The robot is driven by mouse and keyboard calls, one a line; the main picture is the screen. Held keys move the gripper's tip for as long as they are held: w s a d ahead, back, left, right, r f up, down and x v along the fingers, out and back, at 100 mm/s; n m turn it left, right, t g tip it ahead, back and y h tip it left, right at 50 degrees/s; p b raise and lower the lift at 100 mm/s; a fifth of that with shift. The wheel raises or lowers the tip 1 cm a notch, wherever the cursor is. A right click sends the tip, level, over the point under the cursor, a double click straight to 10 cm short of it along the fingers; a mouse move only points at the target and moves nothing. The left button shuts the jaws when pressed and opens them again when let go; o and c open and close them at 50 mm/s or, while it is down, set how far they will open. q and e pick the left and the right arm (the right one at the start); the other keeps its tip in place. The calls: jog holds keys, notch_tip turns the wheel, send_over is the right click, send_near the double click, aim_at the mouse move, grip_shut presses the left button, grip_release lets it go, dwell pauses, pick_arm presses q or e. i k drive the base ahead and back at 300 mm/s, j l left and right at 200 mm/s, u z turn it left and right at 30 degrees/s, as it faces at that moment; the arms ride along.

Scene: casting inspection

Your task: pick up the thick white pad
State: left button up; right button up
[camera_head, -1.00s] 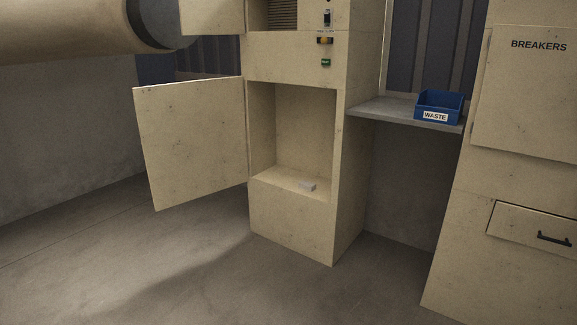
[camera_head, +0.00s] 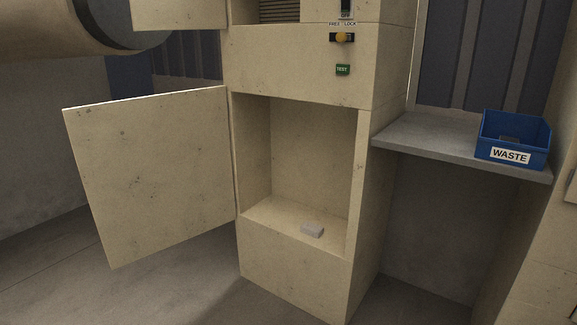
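Neither of my grippers shows in the head view.
The cabinet's lower door (camera_head: 150,175) stands swung open to the left. A grey shelf (camera_head: 425,140) to the right bears a blue WASTE bin (camera_head: 511,140) with something dark inside. A large beige cylinder (camera_head: 50,28) is at upper left. Floor in front is clear.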

aim_at(310, 228)
jog(key=i+z, duration=0.1)
jog(key=i, duration=0.45)
jog(key=i+j+z, duration=0.1)
jog(key=i, duration=0.45)
jog(key=i+j+z, duration=0.1)
jog(key=i, duration=0.45)
jog(key=i+j+z, duration=0.4)
jog(key=i, duration=0.25)
jog(key=i+j+z, duration=0.45)
jog(key=i, duration=0.15)
